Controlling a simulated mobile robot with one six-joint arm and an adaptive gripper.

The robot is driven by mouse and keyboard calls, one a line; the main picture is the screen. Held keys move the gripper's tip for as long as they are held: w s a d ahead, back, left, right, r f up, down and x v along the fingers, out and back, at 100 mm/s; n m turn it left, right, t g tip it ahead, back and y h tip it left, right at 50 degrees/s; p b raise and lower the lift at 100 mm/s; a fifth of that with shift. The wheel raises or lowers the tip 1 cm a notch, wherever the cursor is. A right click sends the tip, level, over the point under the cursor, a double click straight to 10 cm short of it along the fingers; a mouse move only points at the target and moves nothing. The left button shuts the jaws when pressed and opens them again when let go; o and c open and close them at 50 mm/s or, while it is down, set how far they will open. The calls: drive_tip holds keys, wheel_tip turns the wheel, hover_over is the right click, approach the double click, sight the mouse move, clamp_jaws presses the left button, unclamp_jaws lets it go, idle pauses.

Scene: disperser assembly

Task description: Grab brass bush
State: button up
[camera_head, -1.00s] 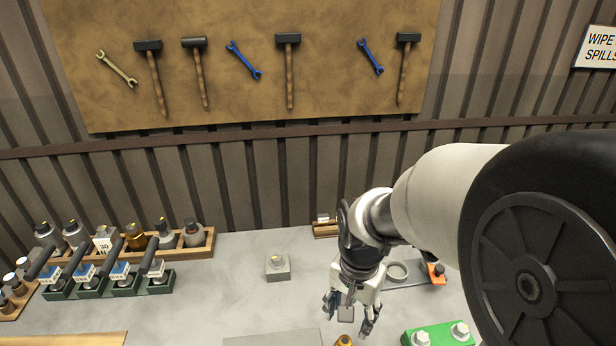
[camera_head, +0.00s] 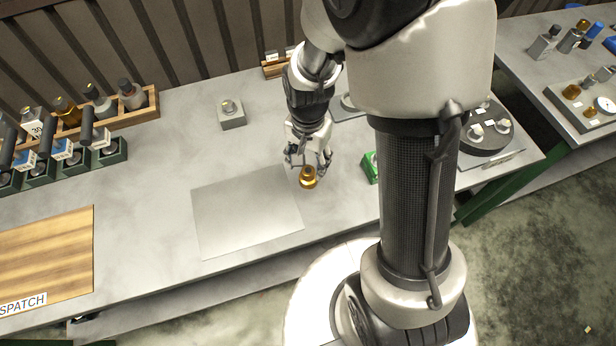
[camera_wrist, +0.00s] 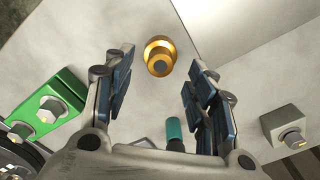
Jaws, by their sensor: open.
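The brass bush (camera_head: 308,178) is a small golden flanged ring standing on the grey bench, beside the right edge of a pale flat plate (camera_head: 245,212). My gripper (camera_head: 307,163) is open just above and behind the bush in the head view. In the wrist view the bush (camera_wrist: 160,57) lies ahead of the gap between the open fingers (camera_wrist: 160,80), nearly centred. Nothing is held between the fingers. Whether a finger touches the bush cannot be told, but the wrist view shows clear space on both sides of it.
A green block with bolts (camera_wrist: 48,108) stands near one finger. A grey block with a bolt (camera_head: 231,113) is behind left. Racks of bottles (camera_head: 130,98) line the back left; a wooden board (camera_head: 50,255) lies front left. The plate area is clear.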

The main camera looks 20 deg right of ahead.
sight(308, 170)
wheel_tip(308, 170, down, 5)
drive_tip(key=shift+w+d+f+b, duration=0.1)
drive_tip(key=shift+w+b, duration=0.05)
drive_tip(key=shift+b, duration=1.1)
drive_tip(key=shift+c, duration=0.2)
clamp_jaws()
